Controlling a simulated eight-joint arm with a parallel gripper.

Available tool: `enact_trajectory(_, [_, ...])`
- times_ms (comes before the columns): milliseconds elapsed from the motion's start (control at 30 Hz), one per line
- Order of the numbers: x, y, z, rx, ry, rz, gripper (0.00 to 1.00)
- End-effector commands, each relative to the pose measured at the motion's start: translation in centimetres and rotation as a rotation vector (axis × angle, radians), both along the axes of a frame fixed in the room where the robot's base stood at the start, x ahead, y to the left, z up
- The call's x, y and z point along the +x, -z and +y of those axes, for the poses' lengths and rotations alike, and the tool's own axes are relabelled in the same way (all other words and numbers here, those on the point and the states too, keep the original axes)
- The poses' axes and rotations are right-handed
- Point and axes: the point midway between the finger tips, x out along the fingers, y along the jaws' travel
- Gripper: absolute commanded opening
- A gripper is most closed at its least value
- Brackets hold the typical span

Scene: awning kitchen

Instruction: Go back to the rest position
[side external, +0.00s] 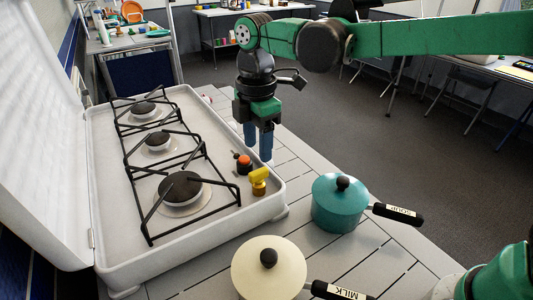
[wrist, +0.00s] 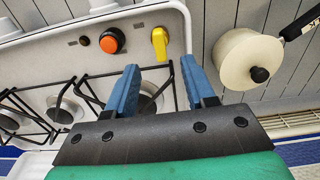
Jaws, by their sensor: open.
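My gripper (side external: 258,142) hangs from the green arm over the right edge of the stove (side external: 118,160), near its knobs, pointing down. In the wrist view my gripper (wrist: 158,85) shows two blue fingers spread apart with nothing between them. The stove's orange knob (wrist: 112,40) and yellow knob (wrist: 160,43) lie beyond the fingertips in that view. The fingers appear apart from the knobs. The teal pot (side external: 340,205), with a handle labelled SOUP, and the cream pot (side external: 268,272), with a handle labelled MILK, stand lidded on the slatted table.
The stove has black grates (side external: 160,140) over several burners, and its white lid (side external: 45,130) stands raised at the left. The slatted table (side external: 330,262) has bare room around the pots. Other tables (side external: 470,68) stand farther off across the dark floor.

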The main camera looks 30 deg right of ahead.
Motion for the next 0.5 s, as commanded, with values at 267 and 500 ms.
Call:
enact_trajectory(267, [0.0,-0.1,0.0,0.0,0.001,0.0,0.49])
enact_trajectory(500, [-1.3,-1.4,-2.4,0.033,0.223,-0.08,0.49])
